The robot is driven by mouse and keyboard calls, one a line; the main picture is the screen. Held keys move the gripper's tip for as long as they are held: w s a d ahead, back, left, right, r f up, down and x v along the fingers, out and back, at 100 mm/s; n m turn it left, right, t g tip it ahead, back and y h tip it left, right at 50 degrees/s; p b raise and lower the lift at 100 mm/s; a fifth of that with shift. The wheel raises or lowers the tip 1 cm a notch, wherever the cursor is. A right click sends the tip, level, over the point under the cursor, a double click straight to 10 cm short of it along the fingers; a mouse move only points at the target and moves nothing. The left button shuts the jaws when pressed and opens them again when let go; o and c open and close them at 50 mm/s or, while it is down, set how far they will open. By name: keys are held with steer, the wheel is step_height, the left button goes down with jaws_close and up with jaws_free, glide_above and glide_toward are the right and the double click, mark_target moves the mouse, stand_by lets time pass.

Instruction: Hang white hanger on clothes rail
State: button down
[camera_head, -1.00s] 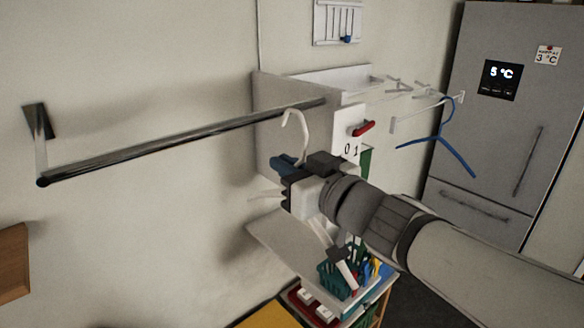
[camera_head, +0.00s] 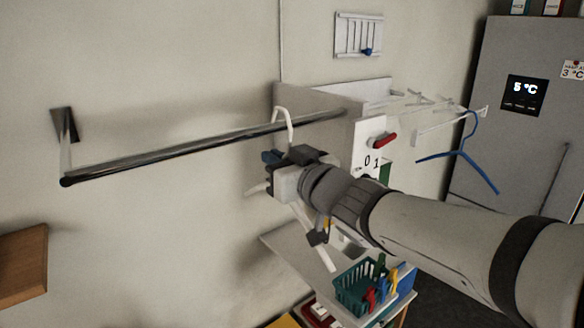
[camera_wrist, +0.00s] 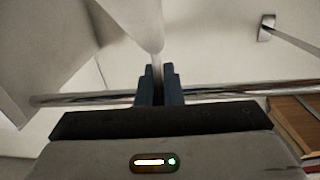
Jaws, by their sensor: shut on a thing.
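The white hanger (camera_head: 290,130) is held in my gripper (camera_head: 268,168), which is shut on it below the hook. In the head view its hook rises across the dark metal clothes rail (camera_head: 170,151), near the rail's right end. I cannot tell whether the hook is around the rail or only in front of it. One hanger arm slopes down below my gripper. In the wrist view the white hanger (camera_wrist: 146,28) stands at the dark fingertips (camera_wrist: 158,84), and the rail (camera_wrist: 225,94) runs across behind them. The hook is not clear there.
A white panelled unit (camera_head: 312,103) stands at the rail's right end. A blue hanger (camera_head: 462,152) hangs from a white rack (camera_head: 440,128) to the right. A green basket (camera_head: 358,290) stands below my arm. The rail's left stretch is clear.

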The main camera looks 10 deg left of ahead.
steer(key=shift+b+x, duration=0.85)
steer(key=shift+x, duration=1.9)
steer(key=shift+a+f+b, duration=0.25)
steer(key=shift+f+b, duration=0.05)
steer(key=shift+b, duration=0.05)
steer(key=shift+f+b, duration=0.85)
steer(key=shift+f, duration=0.2)
steer(key=c, duration=1.5)
jaws_free()
steer(key=shift+d, duration=0.1)
